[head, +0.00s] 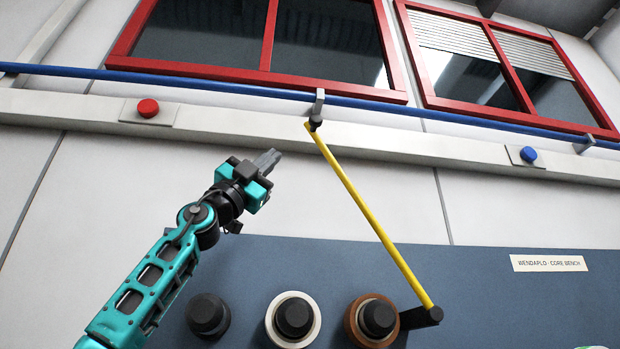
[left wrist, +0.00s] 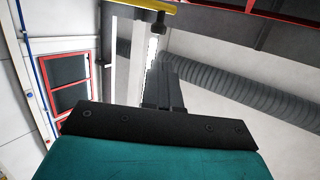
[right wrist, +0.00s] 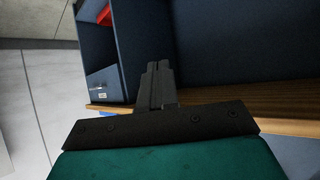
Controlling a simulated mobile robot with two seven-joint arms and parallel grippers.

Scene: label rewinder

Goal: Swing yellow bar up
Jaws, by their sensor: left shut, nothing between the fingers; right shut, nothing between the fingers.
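The yellow bar (head: 372,212) slants in the head view from a dark upper end at the beam to a black block (head: 421,316) at its lower right end, over the blue panel. My left gripper (head: 268,158) is shut and empty, to the left of the bar's upper half and visibly apart from it in the picture. In the left wrist view a yellow piece with a dark knob crosses the top edge; I cannot tell if it is this bar. My right gripper (right wrist: 158,72) is shut and empty, seen only in the right wrist view.
Several round dark knobs or cores, one with a white ring (head: 293,320) and one with a brown ring (head: 371,321), sit on the blue panel (head: 470,290). A red button (head: 148,108) and a blue button (head: 528,154) are on the beam. A blue rail (head: 230,84) runs above.

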